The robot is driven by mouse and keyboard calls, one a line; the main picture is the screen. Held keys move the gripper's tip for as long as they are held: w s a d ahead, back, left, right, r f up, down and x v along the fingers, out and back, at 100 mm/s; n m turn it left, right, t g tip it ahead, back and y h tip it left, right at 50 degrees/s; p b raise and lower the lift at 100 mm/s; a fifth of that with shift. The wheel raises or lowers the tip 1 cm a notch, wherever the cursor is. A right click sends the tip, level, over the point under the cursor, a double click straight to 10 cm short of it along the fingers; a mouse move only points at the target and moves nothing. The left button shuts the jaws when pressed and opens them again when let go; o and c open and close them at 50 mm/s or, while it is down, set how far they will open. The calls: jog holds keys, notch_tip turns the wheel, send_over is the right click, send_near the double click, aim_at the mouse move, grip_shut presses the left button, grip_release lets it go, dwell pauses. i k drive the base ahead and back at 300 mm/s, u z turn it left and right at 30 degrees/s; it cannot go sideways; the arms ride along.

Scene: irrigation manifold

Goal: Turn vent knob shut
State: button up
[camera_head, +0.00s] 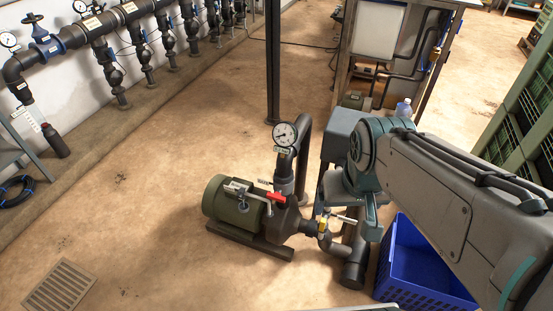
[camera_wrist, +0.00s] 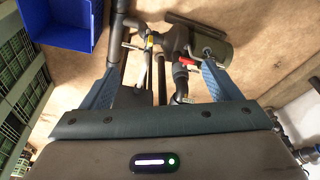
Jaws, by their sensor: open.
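A green pump (camera_head: 226,200) stands on a dark base on the floor. A red handle (camera_head: 275,197) sits on top of its dark casing; it also shows in the wrist view (camera_wrist: 187,61). A small yellow-bodied valve with a metal lever (camera_head: 322,224) is on the outlet pipe to its right, also in the wrist view (camera_wrist: 150,40). I cannot tell which of these is the vent knob. My gripper (camera_wrist: 160,66) is open and empty, its blue fingers wide apart. In the wrist view the pump fittings appear between and beyond the fingers; I see no contact.
A pressure gauge (camera_head: 284,135) stands on the pump's upright pipe. A blue crate (camera_head: 415,262) is at the right, under my arm. A dark post (camera_head: 273,60) rises behind. The floor left of the pump is clear apart from a drain grate (camera_head: 60,286).

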aim_at(240, 196)
jog(key=k, duration=1.05)
jog(key=u, duration=0.95)
jog(key=i, duration=0.85)
jog(key=z, duration=0.4)
jog(key=i, duration=0.65)
jog(key=z, duration=0.85)
jog(key=i, duration=0.3)
jog(key=z, duration=0.35)
